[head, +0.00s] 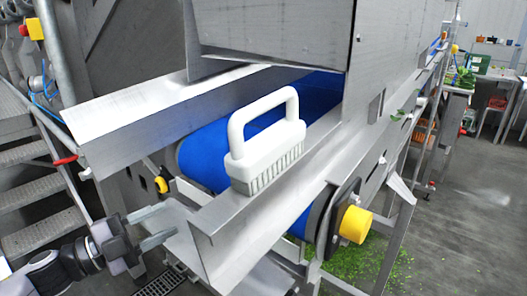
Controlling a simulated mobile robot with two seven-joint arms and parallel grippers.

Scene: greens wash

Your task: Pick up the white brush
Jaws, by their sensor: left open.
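The white brush (266,150) has an arched handle and short bristles pointing down. It stands upright on the near metal side rail (262,214) of the conveyor, beside the blue belt (205,152). My left gripper (152,226) is at the lower left of the head view. Its two fingers point right toward the rail and are apart, with nothing between them. It is left of and lower than the brush, clear of it. My right gripper is not in the picture.
A large metal housing (270,35) rises over the belt behind the brush. A yellow roller end (355,224) sticks out at the right. Metal stairs (30,170) stand at the left. Green scraps (365,262) lie on the floor. Open floor (460,220) lies right.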

